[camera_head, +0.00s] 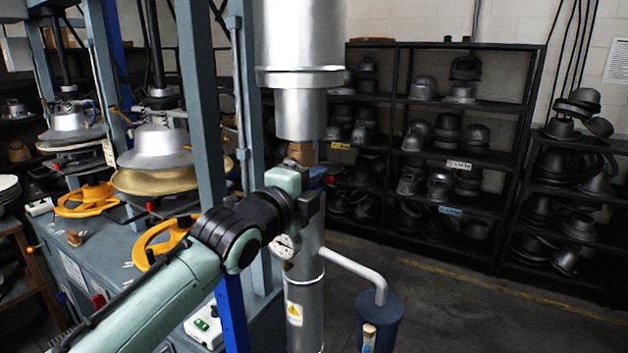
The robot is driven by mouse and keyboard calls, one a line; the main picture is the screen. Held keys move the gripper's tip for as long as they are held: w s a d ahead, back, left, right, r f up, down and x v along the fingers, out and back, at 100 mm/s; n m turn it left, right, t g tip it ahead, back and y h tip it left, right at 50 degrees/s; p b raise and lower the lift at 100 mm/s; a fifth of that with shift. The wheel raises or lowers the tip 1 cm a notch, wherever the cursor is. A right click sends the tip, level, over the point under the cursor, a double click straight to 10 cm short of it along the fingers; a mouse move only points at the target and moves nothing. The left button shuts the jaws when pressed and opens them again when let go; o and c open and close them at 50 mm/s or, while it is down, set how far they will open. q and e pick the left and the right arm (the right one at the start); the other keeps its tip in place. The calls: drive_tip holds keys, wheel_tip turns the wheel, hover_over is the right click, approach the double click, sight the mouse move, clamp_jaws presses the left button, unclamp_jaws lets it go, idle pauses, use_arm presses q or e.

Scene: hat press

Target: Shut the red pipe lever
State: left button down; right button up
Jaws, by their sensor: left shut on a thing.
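The silver vertical pipe (310,240) stands in the middle, with a brass-coloured fitting (301,152) under its wide upper part. A small red end of the pipe lever (329,180) shows just right of the pipe. My left arm comes in from the lower left, and my left gripper (314,196) is at the pipe just below the fitting. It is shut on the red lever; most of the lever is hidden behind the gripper. My right gripper is not in view.
A round gauge (285,246) sits on the pipe just below my left wrist. A bent side pipe (355,268) runs to a blue-grey cylinder (380,318) at the right. Yellow handwheels (165,243) and hat presses stand left. Dark shelves (440,150) with hat moulds stand behind; floor at right is clear.

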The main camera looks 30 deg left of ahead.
use_arm(q)
drive_tip(key=c, duration=1)
unclamp_jaws()
drive_tip(key=shift+w, duration=0.1)
drive_tip(key=shift+c, duration=0.2)
drive_tip(key=s+a+b, duration=0.1)
drive_tip(key=s+b, duration=0.2)
drive_tip(key=s, duration=1)
drive_tip(key=shift+s, duration=0.25)
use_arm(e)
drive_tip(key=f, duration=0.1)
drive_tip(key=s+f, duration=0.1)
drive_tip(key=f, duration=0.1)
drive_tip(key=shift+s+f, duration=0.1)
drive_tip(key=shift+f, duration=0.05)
